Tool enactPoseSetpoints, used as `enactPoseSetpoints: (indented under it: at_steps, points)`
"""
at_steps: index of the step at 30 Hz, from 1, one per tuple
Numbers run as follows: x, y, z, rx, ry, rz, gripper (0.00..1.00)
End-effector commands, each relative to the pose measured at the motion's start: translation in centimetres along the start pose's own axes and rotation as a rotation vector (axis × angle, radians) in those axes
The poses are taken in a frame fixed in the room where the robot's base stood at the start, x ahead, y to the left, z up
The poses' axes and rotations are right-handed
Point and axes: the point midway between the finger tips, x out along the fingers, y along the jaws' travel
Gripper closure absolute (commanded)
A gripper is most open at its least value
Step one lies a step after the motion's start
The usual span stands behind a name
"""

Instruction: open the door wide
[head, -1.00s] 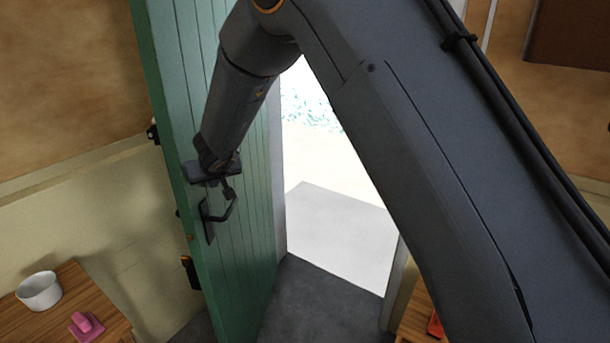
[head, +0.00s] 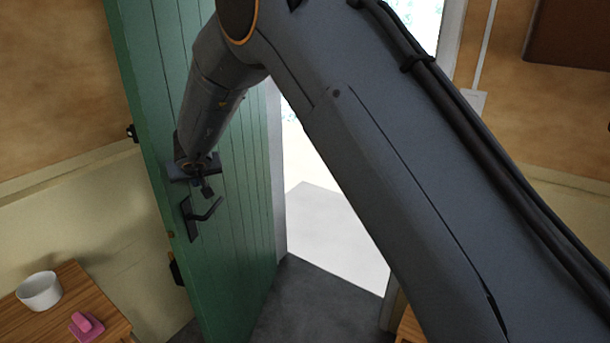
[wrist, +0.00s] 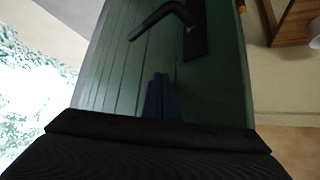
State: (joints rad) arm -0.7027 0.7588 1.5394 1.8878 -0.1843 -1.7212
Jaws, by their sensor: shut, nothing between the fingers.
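The green plank door (head: 240,200) stands partly open, swung into the room, with the bright doorway showing to its right. Its black lever handle (head: 204,213) is on the door face near the free edge. My gripper (head: 207,190) is just above the handle, close to the door face and apart from the lever. In the wrist view the shut fingers (wrist: 161,98) point at the green door (wrist: 120,70), and the handle (wrist: 163,18) shows beyond them at the top. Nothing is held.
A wooden table (head: 78,300) at lower left carries a white bowl (head: 39,291) and a pink object (head: 86,326). The doorway opening (head: 335,230) shows pale ground outside. Dark floor (head: 310,305) lies clear by the door's lower edge.

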Motion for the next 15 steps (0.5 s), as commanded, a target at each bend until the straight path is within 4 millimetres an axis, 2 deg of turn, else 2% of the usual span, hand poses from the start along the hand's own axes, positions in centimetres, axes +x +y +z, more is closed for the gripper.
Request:
enactPoseSetpoints:
  at_steps: [15]
  points:
    - [1.9,-3.9,-1.8,0.001,0.001,-0.001,1.00]
